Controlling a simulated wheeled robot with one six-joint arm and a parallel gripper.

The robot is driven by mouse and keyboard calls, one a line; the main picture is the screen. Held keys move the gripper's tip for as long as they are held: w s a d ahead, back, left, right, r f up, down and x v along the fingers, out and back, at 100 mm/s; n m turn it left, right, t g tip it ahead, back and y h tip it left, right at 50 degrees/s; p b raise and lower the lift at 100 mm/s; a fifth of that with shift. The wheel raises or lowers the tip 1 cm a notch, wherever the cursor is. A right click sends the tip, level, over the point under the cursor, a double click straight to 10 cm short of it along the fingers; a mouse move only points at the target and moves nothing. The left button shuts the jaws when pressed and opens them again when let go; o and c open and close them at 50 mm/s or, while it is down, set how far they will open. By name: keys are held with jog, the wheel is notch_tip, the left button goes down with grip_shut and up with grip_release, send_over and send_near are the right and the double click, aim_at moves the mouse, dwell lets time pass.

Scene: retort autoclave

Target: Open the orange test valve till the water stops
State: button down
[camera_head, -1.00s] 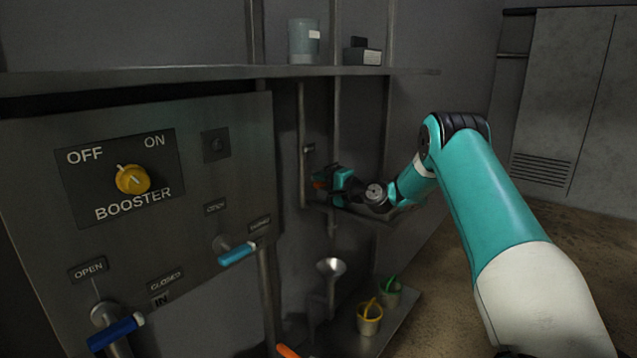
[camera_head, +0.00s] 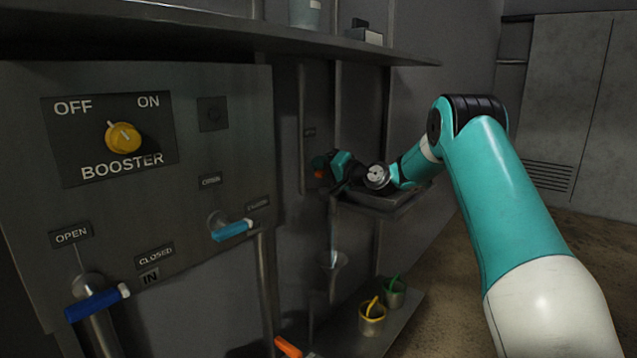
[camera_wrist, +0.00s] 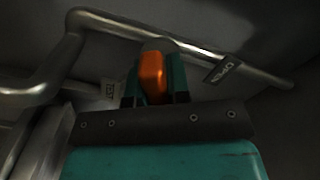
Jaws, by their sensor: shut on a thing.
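The orange test valve handle (camera_wrist: 152,76) shows in the wrist view between the two teal fingers of my gripper (camera_wrist: 155,85), which is shut on it. Small labels sit either side of it: an OPEN label (camera_wrist: 222,69) to the right and another (camera_wrist: 113,89) to the left that seems to read TEST. In the head view my gripper (camera_head: 331,165) is at the back, beyond the panel, with a bit of the orange handle (camera_head: 320,174) at its tip. A metal funnel (camera_head: 333,260) stands below it. I cannot make out any water stream.
The booster panel (camera_head: 230,140) stands at left, with a yellow knob (camera_head: 123,137), a light blue handle (camera_head: 231,231) and a dark blue handle (camera_head: 95,304). Another orange handle (camera_head: 288,346) is at the bottom.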

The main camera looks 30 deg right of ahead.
jog(key=shift+d+r+n+b, duration=0.1)
jog(key=shift+r+n+b, duration=0.05)
jog(key=shift+n+b, duration=3.15)
jog(key=shift+d+r+n+b, duration=0.15)
jog(key=shift+n+b, duration=2.45)
jog(key=shift+b, duration=1.4)
jog(key=shift+a+r, duration=0.1)
jog(key=c, duration=1.1)
grip_release()
jog(key=shift+f, duration=0.2)
jog(key=shift+s, duration=0.15)
jog(key=b+v, duration=0.1)
jog(key=v, duration=1.6)
